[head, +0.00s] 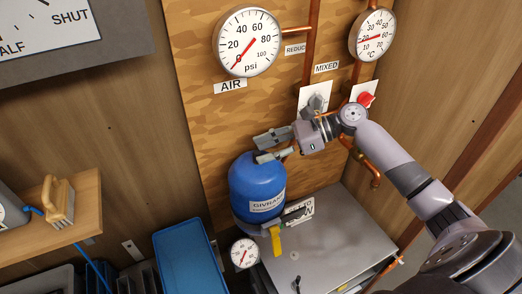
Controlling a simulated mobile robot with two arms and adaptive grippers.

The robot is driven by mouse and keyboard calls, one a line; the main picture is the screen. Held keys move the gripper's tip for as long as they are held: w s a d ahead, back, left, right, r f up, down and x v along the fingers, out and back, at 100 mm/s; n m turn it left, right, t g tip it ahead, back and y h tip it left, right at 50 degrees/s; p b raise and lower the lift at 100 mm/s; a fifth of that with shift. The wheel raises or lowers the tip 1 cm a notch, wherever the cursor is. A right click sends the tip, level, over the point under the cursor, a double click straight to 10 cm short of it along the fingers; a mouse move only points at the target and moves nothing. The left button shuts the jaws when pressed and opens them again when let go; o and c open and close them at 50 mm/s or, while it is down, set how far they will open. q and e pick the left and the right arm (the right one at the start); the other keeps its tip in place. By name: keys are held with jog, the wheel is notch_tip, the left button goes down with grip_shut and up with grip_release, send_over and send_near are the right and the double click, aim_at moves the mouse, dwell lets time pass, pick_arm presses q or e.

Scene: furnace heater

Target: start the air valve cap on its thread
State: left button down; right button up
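My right gripper (266,146) reaches in from the right and points left, just above the top of the blue vessel (257,186). Its two grey fingers stand apart, one above the other in the picture. I see nothing clearly held between them. The lower finger overlaps the vessel's domed top in this view; I cannot tell whether it touches. The air valve cap and its thread cannot be made out; the fingers may hide them. My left gripper is not in view.
An AIR pressure gauge (247,42) and a temperature gauge (372,35) hang on the board behind. Copper pipes, a grey knob (317,103) and a red knob (366,100) are near my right wrist. A grey metal top (340,240) lies below. A brush (58,201) is on the left shelf.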

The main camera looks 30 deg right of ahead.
jog(key=v, duration=1)
jog(key=shift+s+d, duration=0.15)
jog(key=shift+f, duration=0.1)
